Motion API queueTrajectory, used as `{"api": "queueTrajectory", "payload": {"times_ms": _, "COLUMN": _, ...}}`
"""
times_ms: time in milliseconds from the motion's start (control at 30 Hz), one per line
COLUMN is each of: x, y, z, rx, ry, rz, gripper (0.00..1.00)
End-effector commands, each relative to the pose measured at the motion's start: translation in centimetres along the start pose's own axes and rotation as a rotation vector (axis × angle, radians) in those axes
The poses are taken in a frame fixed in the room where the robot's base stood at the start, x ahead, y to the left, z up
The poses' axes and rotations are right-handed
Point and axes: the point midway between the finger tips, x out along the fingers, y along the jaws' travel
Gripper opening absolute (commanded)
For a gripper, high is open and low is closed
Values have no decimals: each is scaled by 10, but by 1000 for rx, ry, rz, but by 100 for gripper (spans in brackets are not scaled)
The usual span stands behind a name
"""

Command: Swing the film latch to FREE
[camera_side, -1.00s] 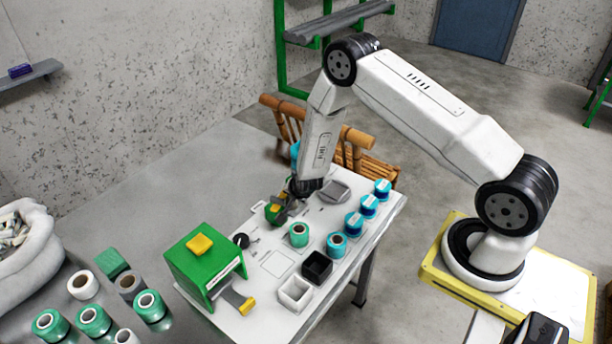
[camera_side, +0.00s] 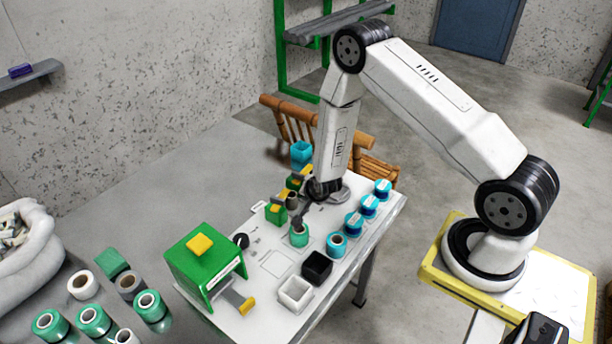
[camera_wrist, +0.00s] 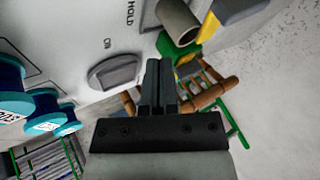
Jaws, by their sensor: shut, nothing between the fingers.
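My gripper (camera_side: 298,217) is shut and empty, low over the white work board (camera_side: 262,243), just above or behind a teal spool (camera_side: 299,236). Its closed dark fingers (camera_wrist: 158,68) show in the wrist view. A round grey knob-like part (camera_wrist: 115,72) lies left of the fingers there, with the word HOLD and another partly readable label beside it. I cannot read FREE anywhere, nor tell for sure that this part is the film latch. A small black knob (camera_side: 241,240) also stands beside the green box (camera_side: 204,265).
Small green-and-yellow blocks (camera_side: 276,212) stand left of my gripper. Teal-blue spools (camera_side: 354,223) line the board's right side. A black bin (camera_side: 317,266) and a white bin (camera_side: 295,292) sit at the front. A wooden chair (camera_side: 357,138) stands behind.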

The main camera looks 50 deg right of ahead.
Motion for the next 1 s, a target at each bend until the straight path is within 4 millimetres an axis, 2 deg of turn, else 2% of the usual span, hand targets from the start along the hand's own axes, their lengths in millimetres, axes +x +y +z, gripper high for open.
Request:
{"api": "queueTrajectory", "payload": {"times_ms": 300, "x": -41, "y": 0, "z": -1, "rx": 0, "ry": 1, "rz": -1, "gripper": 0}}
{"api": "queueTrajectory", "payload": {"times_ms": 600, "x": -72, "y": 2, "z": -2, "rx": 0, "ry": 0, "rz": 0, "gripper": 0}}
{"api": "queueTrajectory", "payload": {"times_ms": 800, "x": -82, "y": 2, "z": -2, "rx": 0, "ry": 0, "rz": 1, "gripper": 0}}
{"api": "queueTrajectory", "payload": {"times_ms": 1000, "x": -85, "y": 3, "z": -2, "rx": 0, "ry": 0, "rz": 1, "gripper": 0}}
